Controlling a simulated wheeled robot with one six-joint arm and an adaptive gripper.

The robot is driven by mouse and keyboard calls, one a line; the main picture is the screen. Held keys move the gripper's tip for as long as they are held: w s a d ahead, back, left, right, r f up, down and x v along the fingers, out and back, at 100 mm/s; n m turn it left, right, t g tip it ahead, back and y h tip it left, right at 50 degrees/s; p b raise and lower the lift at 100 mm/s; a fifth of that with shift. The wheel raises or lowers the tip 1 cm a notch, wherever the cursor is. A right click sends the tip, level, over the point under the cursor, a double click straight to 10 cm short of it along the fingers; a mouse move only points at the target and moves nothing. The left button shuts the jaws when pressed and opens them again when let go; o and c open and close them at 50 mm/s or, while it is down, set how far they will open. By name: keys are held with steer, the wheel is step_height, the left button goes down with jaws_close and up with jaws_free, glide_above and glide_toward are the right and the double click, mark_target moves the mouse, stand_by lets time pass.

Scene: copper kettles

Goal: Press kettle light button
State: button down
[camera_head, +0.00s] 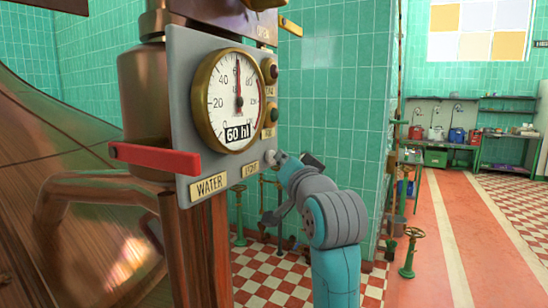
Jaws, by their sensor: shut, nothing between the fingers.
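The grey control panel (183,120) stands on a copper column in the left half of the head view, turned partly away. A small pale round button (244,155) sits low at its right side, just above a brass plate that appears to read LIGHT (251,168). My arm rises from the bottom of the view, with its wrist just right of the panel edge.
A round gauge (228,100) reads 60 hl on the panel. A red lever (155,159) sticks out above the WATER plate (208,185). Dark knobs line the panel's right edge. A copper kettle (60,210) fills the left. A green valve (412,252) stands right, beside open floor.

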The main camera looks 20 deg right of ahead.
steer(key=shift+w+a, duration=0.1)
steer(key=shift+a, duration=0.05)
stand_by(0.5)
steer(key=shift+w+a, duration=0.15)
steer(key=shift+w, duration=0.05)
stand_by(0.3)
steer(key=shift+s, duration=0.1)
steer(key=shift+s+d+f, duration=0.1)
steer(key=shift+s+d, duration=0.05)
steer(key=shift+d, duration=0.05)
steer(key=s+d, duration=0.4)
steer(key=shift+s+d, duration=0.15)
stand_by(0.7)
